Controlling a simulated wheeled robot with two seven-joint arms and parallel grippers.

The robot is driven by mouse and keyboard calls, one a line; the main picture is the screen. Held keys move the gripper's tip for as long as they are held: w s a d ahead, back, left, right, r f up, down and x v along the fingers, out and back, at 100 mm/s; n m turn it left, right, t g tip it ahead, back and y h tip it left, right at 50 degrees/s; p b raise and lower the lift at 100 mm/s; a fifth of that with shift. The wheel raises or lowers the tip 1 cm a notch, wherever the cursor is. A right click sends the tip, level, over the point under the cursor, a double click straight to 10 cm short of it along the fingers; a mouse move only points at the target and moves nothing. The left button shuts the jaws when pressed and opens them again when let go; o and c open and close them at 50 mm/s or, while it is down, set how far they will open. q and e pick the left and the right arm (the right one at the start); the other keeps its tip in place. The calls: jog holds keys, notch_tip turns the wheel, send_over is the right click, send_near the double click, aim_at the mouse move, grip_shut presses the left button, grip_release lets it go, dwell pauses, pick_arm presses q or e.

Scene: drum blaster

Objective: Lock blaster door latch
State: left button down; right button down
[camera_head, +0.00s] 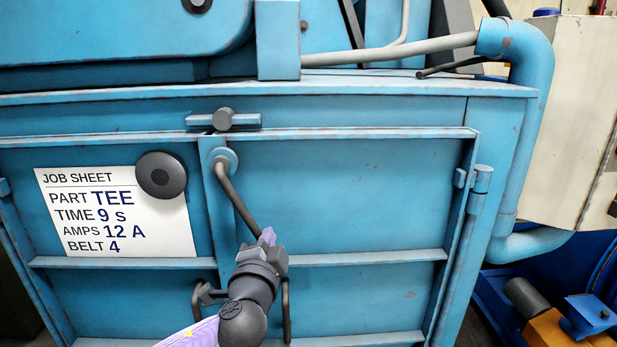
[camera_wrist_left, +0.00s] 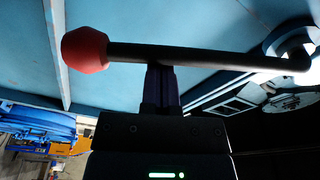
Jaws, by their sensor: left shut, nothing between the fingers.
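The blue blaster door (camera_head: 340,200) is shut flat in its frame. Its latch handle (camera_head: 237,205) is a dark rod hanging from a round pivot (camera_head: 222,160) near the door's top, slanting down to the right. In the left wrist view the rod (camera_wrist_left: 205,56) ends in a red knob (camera_wrist_left: 85,50); my gripper hides that end in the head view. My left gripper (camera_head: 267,237) is shut and empty, its fingertips at the rod's lower part. In the left wrist view the fingertips (camera_wrist_left: 161,72) meet the rod's edge; I cannot tell whether they touch. My right gripper is not in view.
A white job sheet (camera_head: 115,215) with a dark round knob (camera_head: 161,175) is on the door's left. A small catch (camera_head: 224,120) sits above the pivot. A dark door handle (camera_head: 287,310) is partly behind my arm. A blue pipe (camera_head: 525,130) stands right of the door.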

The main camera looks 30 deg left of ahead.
pick_arm(q)
jog(key=shift+s+a+f+m+g+p, duration=0.1)
jog(key=shift+s+a+f+m+p, duration=0.3)
jog(key=shift+a+m, duration=0.45)
jog(key=shift+s+a+f+m+g+p, duration=0.1)
jog(key=shift+s+a+f+m+p, duration=0.15)
jog(key=shift+s+a+m, duration=0.5)
jog(key=shift+s+a+f+m+g+p, duration=0.1)
jog(key=shift+s+a+f+m+p, duration=0.25)
jog(key=shift+a+m, duration=0.55)
jog(key=shift+r, duration=0.1)
